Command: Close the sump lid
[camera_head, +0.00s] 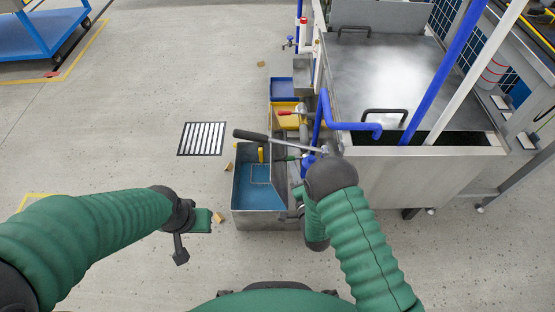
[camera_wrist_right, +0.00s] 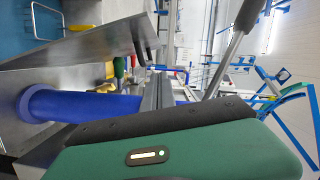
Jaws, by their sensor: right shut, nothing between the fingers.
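The sump lid (camera_head: 385,75) looks like the broad bright steel plate on top of the steel tank (camera_head: 400,180). A black bar handle (camera_head: 385,113) is near its front edge, with another at the back. A dark open strip (camera_head: 440,138) shows along the tank's front. My right gripper (camera_head: 314,225) is shut and empty, low at the tank's left side, apart from the lid; its fingertips are mostly hidden. The right wrist view shows mainly green housing (camera_wrist_right: 180,150). My left gripper (camera_head: 190,232) hangs over open floor at left; its jaw opening is unclear.
A black-gripped metal lever (camera_head: 265,138) crosses above a blue-bottomed steel bin (camera_head: 240,195) beside my right arm; it also shows in the wrist view (camera_wrist_right: 235,45). Blue pipes (camera_head: 350,124) cross the tank's near-left corner.

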